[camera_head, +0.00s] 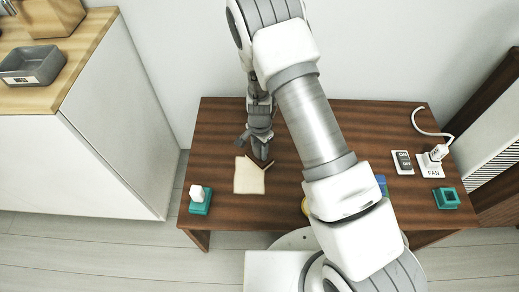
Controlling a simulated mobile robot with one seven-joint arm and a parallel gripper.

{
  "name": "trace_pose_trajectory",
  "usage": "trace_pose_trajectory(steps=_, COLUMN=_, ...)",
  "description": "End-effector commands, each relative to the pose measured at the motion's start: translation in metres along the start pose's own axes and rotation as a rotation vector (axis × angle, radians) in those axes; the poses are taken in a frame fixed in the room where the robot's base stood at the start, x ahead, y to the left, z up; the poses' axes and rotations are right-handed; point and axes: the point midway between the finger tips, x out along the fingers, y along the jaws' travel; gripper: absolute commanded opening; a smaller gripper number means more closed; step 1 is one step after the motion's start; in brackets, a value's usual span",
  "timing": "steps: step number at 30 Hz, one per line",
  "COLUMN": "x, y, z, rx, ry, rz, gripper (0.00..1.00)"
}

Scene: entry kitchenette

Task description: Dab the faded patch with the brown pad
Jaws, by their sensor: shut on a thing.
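My gripper (259,150) points down over the table, left of its middle, at the far edge of a pale cream square (249,181). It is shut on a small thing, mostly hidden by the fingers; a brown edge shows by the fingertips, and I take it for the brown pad. I cannot tell whether it touches the surface below. The pale square lies flat on the dark wood and may be the faded patch; no other patch stands out.
On the table (221,133) are a teal base with a white block (200,194), an empty-looking teal square holder (446,198), an ON/OFF switch (402,162) and a FAN plug (437,154) with cord. Blue (381,184) and yellow (305,207) things are partly behind my arm. A cabinet (118,120) stands left.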

Motion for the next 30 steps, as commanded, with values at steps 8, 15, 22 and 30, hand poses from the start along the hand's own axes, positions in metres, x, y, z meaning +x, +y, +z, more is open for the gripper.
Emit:
trace_pose_trajectory(steps=8, x=0.006, y=0.0, z=0.0, rx=0.0, ry=0.0, rz=0.0, gripper=0.0)
trace_pose_trajectory(steps=15, x=0.011, y=0.0, z=0.0, rx=0.0, ry=0.0, rz=0.0, gripper=0.0)
trace_pose_trajectory(steps=22, x=0.011, y=-0.001, z=-0.001, rx=0.0, ry=0.0, rz=-0.001, gripper=0.0)
trace_pose_trajectory(steps=30, x=0.009, y=-0.006, z=-0.007, rx=0.001, ry=0.0, rz=0.0, gripper=0.0)
